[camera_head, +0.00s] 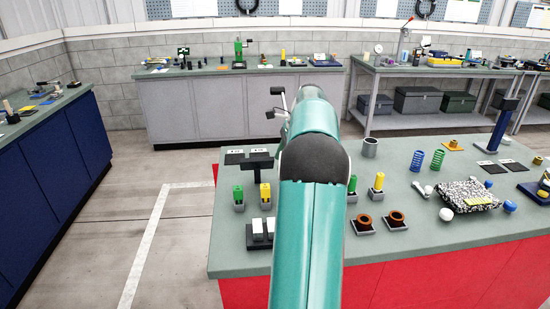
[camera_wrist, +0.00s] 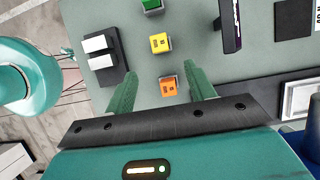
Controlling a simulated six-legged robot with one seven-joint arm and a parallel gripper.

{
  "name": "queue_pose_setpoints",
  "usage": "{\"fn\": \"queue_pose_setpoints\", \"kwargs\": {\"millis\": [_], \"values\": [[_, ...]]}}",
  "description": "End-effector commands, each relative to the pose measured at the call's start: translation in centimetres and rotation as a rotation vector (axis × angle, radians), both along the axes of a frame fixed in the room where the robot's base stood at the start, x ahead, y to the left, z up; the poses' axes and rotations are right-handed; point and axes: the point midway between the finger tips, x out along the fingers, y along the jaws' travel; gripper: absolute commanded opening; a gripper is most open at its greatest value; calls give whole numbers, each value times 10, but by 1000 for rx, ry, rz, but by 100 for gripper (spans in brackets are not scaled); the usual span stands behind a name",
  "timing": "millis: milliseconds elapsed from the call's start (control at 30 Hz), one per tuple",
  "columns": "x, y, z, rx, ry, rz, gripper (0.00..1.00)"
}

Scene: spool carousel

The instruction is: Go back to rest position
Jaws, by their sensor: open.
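My gripper (camera_wrist: 160,72) is open in the wrist view, with its two green fingers spread apart and pointing at the bench top. Nothing is clamped between them. A small orange block (camera_wrist: 168,86) shows in the gap between the fingers; it appears to stand on the bench below, but the distance is hard to judge. A yellow block (camera_wrist: 160,43) and a green block (camera_wrist: 151,5) stand in line beyond it. In the head view my teal arm reaches forward over the bench, and the gripper is not clearly seen there.
The grey-green bench top (camera_head: 470,228) holds green and yellow pieces in holders (camera_head: 238,197), a black holder with white blocks (camera_head: 259,232), brown rings (camera_head: 396,217), coils (camera_head: 417,160) and a speckled block (camera_head: 466,195). Open floor (camera_head: 165,225) lies left. Blue cabinets (camera_head: 60,150) stand farther left.

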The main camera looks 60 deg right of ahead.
Motion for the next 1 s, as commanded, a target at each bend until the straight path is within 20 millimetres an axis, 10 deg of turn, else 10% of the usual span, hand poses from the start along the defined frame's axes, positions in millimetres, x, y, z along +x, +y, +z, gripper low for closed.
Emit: {"fn": "queue_pose_setpoints", "kwargs": {"millis": [467, 733, 1000], "values": [[11, 19, 10, -29, -7, 61, 54], [53, 142, 53, -222, -52, 463, 54], [52, 279, 79, -437, -120, 936, 54]]}}
